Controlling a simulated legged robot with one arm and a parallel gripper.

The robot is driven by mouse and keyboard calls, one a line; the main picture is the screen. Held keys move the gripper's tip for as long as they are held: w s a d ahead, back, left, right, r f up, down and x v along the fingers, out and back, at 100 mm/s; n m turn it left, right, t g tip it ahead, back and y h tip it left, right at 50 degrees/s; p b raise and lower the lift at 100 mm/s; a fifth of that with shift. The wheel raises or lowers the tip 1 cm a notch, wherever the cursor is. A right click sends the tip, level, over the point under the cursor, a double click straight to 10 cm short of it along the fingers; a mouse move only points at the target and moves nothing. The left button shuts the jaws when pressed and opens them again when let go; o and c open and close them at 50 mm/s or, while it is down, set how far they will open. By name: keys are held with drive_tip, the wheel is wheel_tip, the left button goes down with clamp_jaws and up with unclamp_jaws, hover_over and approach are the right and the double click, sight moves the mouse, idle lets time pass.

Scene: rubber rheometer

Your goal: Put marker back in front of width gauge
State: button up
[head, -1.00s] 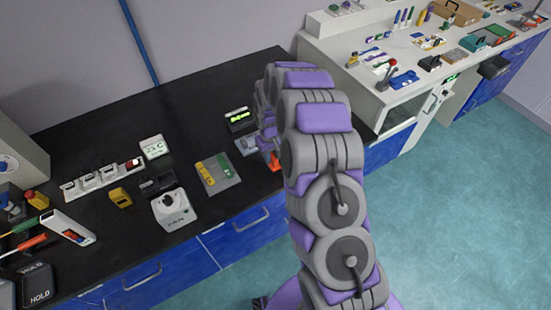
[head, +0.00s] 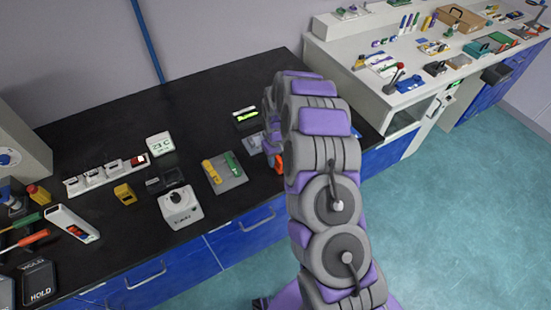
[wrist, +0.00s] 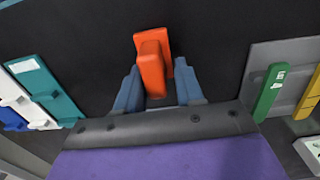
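An orange piece (wrist: 152,65) with a flat plate and an upright block, which I take to be the marker, is at the centre of the wrist view. My gripper (wrist: 160,88) has its two blue-grey fingers apart, one on each side of the block's near end. A dark gap shows at the right finger; contact at the left finger is unclear. In the head view a bit of the orange piece (head: 280,162) shows beside my arm, which hides most of the gripper. I cannot tell for sure which object is the width gauge; a teal notched piece (wrist: 45,85) lies left in the wrist view.
A grey plate (head: 237,182) with yellow and green pieces lies left of the gripper on the black counter (head: 110,130). A device with a bright green strip (head: 247,115) lies behind.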

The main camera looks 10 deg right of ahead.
drive_tip(key=shift+o, duration=0.7)
drive_tip(key=shift+d, duration=0.45)
drive_tip(key=shift+o, duration=0.4)
drive_tip(key=shift+d, duration=1.25)
drive_tip(key=shift+a+r, duration=0.1)
drive_tip(key=shift+a, duration=0.3)
drive_tip(key=a+r, duration=0.2)
drive_tip(key=shift+r+p, duration=0.3)
wheel_tip(320, 180, up, 9)
drive_tip(key=d+p, duration=0.2)
drive_tip(key=s+a+r+m, duration=0.1)
drive_tip(key=s+a+r, duration=0.1)
drive_tip(key=s+r, duration=1.5)
drive_tip(key=s+d+r+m+g, duration=0.1)
drive_tip(key=s+r+m, duration=0.1)
drive_tip(key=s, duration=2.4)
drive_tip(key=shift+r+m+g, duration=0.3)
drive_tip(key=shift+r, duration=0.2)
